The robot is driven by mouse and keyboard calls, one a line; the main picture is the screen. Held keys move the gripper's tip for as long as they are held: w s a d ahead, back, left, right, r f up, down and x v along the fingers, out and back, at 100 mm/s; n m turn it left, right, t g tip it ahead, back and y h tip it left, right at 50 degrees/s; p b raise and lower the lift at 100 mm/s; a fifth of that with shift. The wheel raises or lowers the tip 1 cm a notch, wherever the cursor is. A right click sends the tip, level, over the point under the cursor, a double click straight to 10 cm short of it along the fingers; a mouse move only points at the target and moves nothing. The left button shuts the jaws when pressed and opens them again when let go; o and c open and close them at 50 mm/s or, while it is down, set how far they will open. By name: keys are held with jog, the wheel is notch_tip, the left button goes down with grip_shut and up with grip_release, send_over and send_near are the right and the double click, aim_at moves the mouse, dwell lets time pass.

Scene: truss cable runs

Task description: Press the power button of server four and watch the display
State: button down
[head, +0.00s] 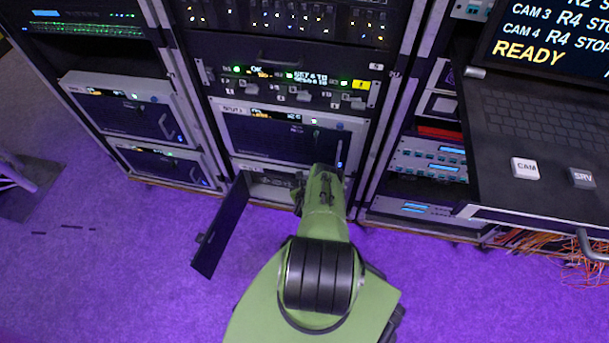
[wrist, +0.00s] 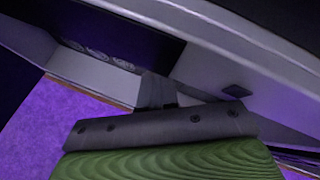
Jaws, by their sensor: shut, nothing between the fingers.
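A low server unit (head: 268,186) sits at the bottom of the middle rack, with its dark front door (head: 222,228) swung open to the left. I cannot read a label marking it as server four. My green arm reaches down to its right half and covers part of it. In the wrist view my gripper (wrist: 155,92) is shut and empty, its tip in front of the pale, recessed front (wrist: 90,75) of a unit. Contact cannot be told. No power button is clear. The unit above has a small lit display (head: 275,116), too small to read surely.
A screen (head: 545,45) at the upper right reads READY, above a keyboard and white CAM (head: 525,168) and grey SRV (head: 582,178) keys. More servers (head: 130,115) stand in the left rack. Orange cables (head: 590,262) hang at the right.

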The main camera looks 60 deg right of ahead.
jog(key=shift+w+d+r, duration=0.25)
jog(key=shift+d+r, duration=0.35)
jog(key=shift+d, duration=0.35)
dwell(1.0)
jog(key=a, duration=0.1)
jog(key=s+a, duration=0.1)
jog(key=a, duration=0.1)
jog(key=s+a, duration=0.1)
jog(key=shift+a+f, duration=0.35)
jog(key=shift+a, duration=0.05)
jog(key=shift+a, duration=0.1)
dwell(0.6)
jog(key=shift+f, duration=0.1)
